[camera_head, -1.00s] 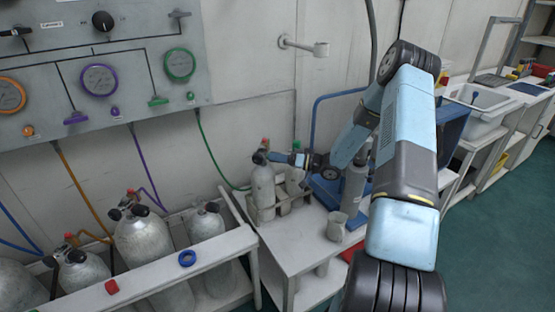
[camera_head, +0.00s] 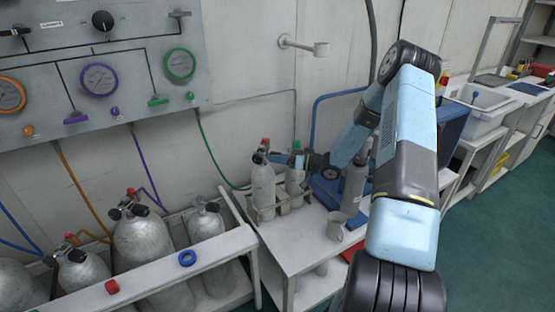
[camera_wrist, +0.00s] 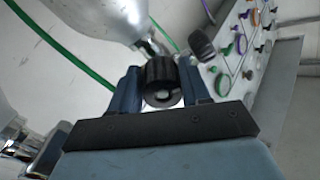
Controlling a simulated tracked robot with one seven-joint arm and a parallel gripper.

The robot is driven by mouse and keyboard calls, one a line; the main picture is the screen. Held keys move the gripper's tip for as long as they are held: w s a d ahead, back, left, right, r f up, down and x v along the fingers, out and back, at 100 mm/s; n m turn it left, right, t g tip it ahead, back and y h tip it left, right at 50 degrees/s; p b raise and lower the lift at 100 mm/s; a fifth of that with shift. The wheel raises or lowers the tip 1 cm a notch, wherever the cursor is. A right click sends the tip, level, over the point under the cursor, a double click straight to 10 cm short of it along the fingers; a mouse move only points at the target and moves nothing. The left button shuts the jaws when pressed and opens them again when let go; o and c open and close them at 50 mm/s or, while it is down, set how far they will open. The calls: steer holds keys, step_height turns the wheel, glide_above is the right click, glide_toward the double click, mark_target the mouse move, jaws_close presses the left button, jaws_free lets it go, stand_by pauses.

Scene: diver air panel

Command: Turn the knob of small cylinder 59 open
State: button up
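A small grey cylinder with a red top (camera_head: 263,187) stands in a rack on the white bench in the head view. Its number is not legible. My gripper (camera_head: 271,157) reaches in from the right to its valve. In the wrist view, a black ribbed knob (camera_wrist: 161,82) sits between the two blue fingers of my gripper (camera_wrist: 162,88). The fingers lie against both sides of the knob and appear closed on it. The pale cylinder body (camera_wrist: 95,15) shows at the top of the wrist view. Any open or shut mark on the knob is not visible.
A green-topped cylinder (camera_head: 295,182) stands close beside, right of it. A separate grey cylinder (camera_head: 354,187) and a grey cup (camera_head: 337,226) stand further right. Large cylinders (camera_head: 142,240) fill the rack at left. A green hose (camera_head: 213,155) hangs behind.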

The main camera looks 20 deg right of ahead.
steer(key=o, duration=0.4)
steer(key=shift+o, duration=0.2)
steer(key=v, duration=0.7)
steer(key=shift+d, duration=0.25)
